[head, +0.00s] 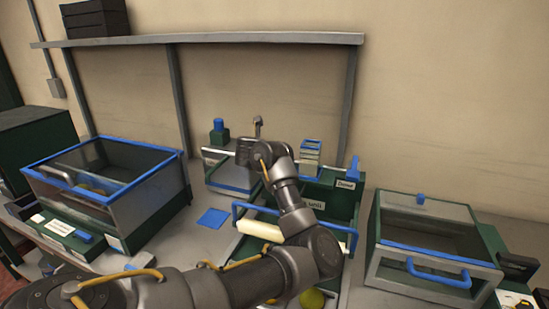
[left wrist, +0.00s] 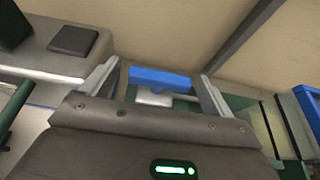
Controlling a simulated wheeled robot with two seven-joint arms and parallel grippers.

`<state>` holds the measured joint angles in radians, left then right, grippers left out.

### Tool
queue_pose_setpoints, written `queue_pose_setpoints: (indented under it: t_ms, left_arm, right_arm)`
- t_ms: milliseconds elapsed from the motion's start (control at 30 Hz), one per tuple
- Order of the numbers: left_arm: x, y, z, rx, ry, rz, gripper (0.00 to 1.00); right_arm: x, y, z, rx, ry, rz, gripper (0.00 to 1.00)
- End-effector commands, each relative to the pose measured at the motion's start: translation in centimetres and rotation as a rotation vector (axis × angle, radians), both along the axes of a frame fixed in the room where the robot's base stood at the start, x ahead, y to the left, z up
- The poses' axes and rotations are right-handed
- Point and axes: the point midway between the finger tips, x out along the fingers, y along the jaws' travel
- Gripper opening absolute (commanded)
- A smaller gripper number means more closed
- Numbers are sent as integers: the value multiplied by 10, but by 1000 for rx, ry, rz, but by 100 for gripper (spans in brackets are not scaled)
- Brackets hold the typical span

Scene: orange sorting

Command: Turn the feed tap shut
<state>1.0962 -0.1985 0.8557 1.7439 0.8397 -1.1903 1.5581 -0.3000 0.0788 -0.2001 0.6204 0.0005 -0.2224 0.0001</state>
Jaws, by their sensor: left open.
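A blue bar-shaped handle (left wrist: 160,77), which looks like the feed tap, sits above a small pale block in the left wrist view. My left gripper (left wrist: 159,72) is open, with one finger on each side of the handle. Gaps show between the handle and both fingers. In the head view my left gripper (head: 257,128) is at the back middle of the bench, and the wrist hides the handle there. My right gripper is not in view.
A clear blue-rimmed bin (head: 150,190) stands at left, and another lidded clear bin (head: 425,240) at right. A green box (head: 340,195) with labels is right of my wrist. A blue-topped green block (head: 219,134) stands left of it. A shelf (head: 200,38) runs above.

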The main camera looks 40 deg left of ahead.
Motion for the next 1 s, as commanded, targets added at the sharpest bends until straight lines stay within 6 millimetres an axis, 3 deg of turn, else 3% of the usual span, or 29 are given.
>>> queue_pose_setpoints:
  t_ms: [433, 767, 1000]
  left_arm:
    - [10, 3, -3, 0, -2, -1, 87]
    - [10, 3, -3, 0, -2, -1, 44]
    - [10, 3, -3, 0, -2, -17, 43]
  right_arm:
    - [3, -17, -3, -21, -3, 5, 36]
    - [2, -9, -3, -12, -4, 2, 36]
    - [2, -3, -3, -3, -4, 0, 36]
